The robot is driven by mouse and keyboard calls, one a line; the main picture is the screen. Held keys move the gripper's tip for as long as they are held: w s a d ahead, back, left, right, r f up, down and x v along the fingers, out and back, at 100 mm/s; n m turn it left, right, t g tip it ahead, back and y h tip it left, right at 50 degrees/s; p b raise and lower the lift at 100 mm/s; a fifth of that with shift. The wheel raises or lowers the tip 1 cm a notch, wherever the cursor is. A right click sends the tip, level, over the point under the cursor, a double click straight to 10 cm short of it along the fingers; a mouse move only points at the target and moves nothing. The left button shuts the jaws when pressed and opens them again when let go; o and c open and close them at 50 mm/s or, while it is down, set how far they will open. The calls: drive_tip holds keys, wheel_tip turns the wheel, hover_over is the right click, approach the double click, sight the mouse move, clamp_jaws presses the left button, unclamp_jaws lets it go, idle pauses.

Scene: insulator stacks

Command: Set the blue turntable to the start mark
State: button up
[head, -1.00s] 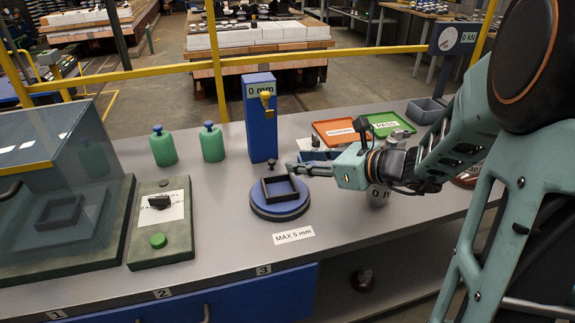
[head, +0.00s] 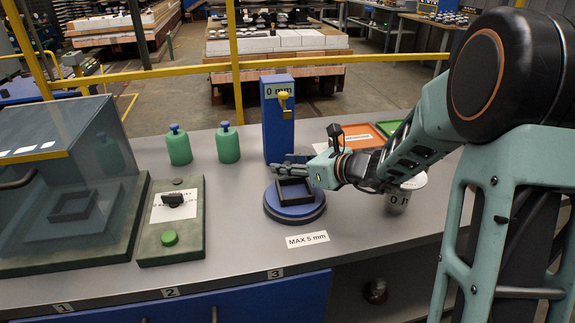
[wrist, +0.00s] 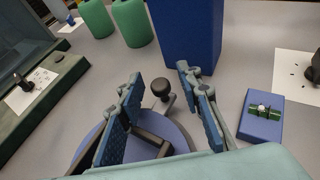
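The blue turntable (head: 294,214) is a round disc on the grey bench, with a dark square frame (head: 295,193) on top, behind the "MAX 5 mm" label. In the wrist view the turntable (wrist: 180,135) lies below my gripper, and a black ball knob (wrist: 161,89) on a short stem shows between the fingers. My gripper (head: 290,163) is at the turntable's far side, just above the frame. In the wrist view my gripper (wrist: 160,88) is open, its blue-padded fingers apart on either side of the knob, with no visible contact. I cannot make out the start mark.
A blue column (head: 278,120) reading "0 mm" stands right behind the turntable. Two green bottles (head: 204,146) stand to its left, near a control box (head: 171,222) with a green button. Orange (head: 358,134) and green trays lie behind my arm. The bench front is clear.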

drive_tip(key=shift+c, duration=0.7)
clamp_jaws()
